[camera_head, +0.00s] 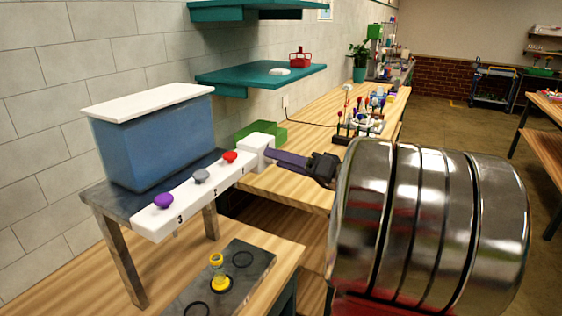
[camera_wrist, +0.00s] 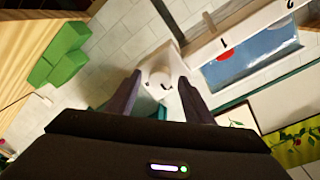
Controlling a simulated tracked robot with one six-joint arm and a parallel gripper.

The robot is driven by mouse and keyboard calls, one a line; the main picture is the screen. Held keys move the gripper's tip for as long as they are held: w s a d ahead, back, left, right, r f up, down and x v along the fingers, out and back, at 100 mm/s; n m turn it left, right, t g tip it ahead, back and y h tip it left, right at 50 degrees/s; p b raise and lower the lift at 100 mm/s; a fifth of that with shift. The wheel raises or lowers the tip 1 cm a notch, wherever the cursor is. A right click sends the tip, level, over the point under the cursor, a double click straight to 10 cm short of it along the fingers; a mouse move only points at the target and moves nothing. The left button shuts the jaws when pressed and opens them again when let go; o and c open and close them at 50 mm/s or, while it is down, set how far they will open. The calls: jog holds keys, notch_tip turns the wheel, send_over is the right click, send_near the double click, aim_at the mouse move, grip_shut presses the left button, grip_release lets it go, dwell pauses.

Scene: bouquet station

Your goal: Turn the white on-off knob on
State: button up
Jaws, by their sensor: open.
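The white on-off knob (camera_wrist: 160,77) shows in the wrist view on the end face of a white box, with small dark marks beside it. In the head view the white box (camera_head: 254,146) sits at the right end of the numbered panel, and its knob face is hidden from there. My gripper (camera_head: 270,155) is open, its dark purple fingers pointing at the box. In the wrist view my gripper (camera_wrist: 160,84) has one finger on each side of the knob. I cannot tell whether the fingers touch it.
The white panel (camera_head: 190,208) carries purple (camera_head: 163,201), grey (camera_head: 201,176) and red knobs (camera_head: 230,157) below a blue tank (camera_head: 155,140). A green block (camera_head: 272,133) lies behind the box. A small yellow-based bottle (camera_head: 219,275) stands on the dark plate. Flowers (camera_head: 360,115) stand farther back.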

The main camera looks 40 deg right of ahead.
jog(key=shift+c, duration=0.2)
jog(key=c, duration=0.9)
jog(key=shift+a, duration=0.35)
jog(key=shift+c, duration=0.5)
jog(key=shift+d, duration=0.3)
jog(key=shift+r+m, duration=0.1)
jog(key=shift+m, duration=0.3)
jog(key=shift+d+m+g+y, duration=0.15)
jog(key=shift+m+g+y, duration=0.2)
jog(key=shift+m, duration=3.7)
jog(key=shift+d+m+g+y, duration=0.15)
jog(key=shift+m+g, duration=0.3)
jog(key=shift+m, duration=3.6)
